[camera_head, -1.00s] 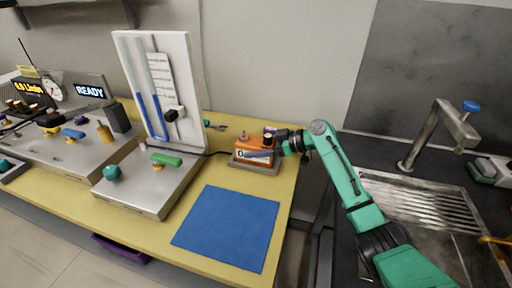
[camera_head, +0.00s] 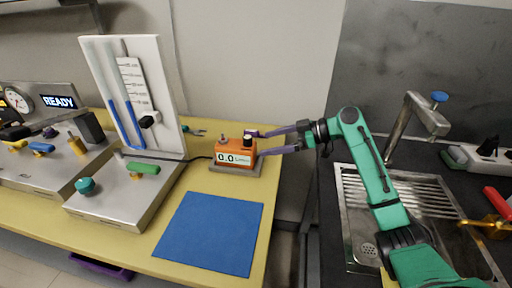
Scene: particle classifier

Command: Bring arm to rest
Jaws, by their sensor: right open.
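My right arm, green and black, comes in from the lower right. Its gripper (camera_head: 256,143) has two purple fingers spread apart with nothing between them, pointing left. The fingertips are at the right side of a small orange meter (camera_head: 235,152) whose display reads 0.0; whether they touch it I cannot tell. The meter sits on a grey base on the yellow table (camera_head: 262,182). My left gripper is not in view.
A blue mat (camera_head: 209,232) lies on the table front. A white panel with a blue U-tube (camera_head: 133,100) and a metal box with valves (camera_head: 125,190) stand left. A sink (camera_head: 370,250) with a faucet (camera_head: 428,115) lies right, under my right arm.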

